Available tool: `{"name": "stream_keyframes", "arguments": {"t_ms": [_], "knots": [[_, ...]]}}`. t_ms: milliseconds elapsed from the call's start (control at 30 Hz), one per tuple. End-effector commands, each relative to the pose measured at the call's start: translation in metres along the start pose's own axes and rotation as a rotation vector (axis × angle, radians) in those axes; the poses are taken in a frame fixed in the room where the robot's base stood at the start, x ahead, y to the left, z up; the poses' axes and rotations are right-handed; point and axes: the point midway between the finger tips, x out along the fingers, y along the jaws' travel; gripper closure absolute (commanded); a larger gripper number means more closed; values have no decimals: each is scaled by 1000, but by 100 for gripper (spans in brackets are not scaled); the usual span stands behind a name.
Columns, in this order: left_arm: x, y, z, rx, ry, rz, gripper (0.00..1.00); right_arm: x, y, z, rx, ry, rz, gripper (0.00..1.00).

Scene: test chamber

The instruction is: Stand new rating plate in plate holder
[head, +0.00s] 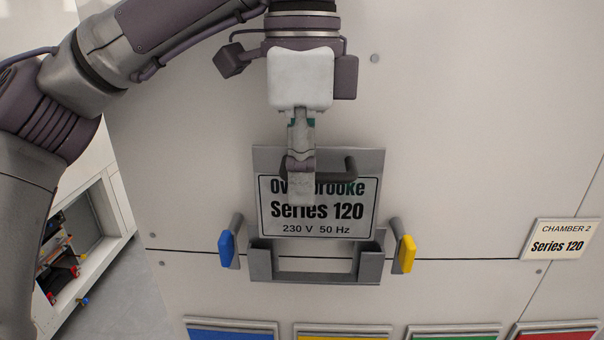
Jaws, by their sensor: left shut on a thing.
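The rating plate (318,211) is a grey plate reading "Series 120, 230 V 50 Hz", with a dark handle (342,174) across its upper part. My left gripper (300,180) comes down from above and is shut on the plate's handle; its fingers cover part of the top line of print. The grey plate holder (315,278) is fixed to the pale wall, with upright side pieces at left and right. The plate is upright, and its lower edge shows just above or at the holder's opening. I cannot tell whether it touches the holder. My right gripper is out of view.
A blue lever (227,248) is left of the holder and a yellow lever (407,254) right of it. A "Chamber 2, Series 120" sign (560,239) is at right. Several coloured panels line the bottom. An open compartment (80,250) with small items is at lower left.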

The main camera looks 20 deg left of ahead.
Motion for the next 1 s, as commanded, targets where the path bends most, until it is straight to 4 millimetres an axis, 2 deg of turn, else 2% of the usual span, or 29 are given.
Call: {"name": "stream_keyframes", "arguments": {"t_ms": [467,1000], "knots": [[1,2,0,0,1,0,100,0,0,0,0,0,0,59],[17,2,0,0,1,0,100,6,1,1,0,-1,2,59]]}}
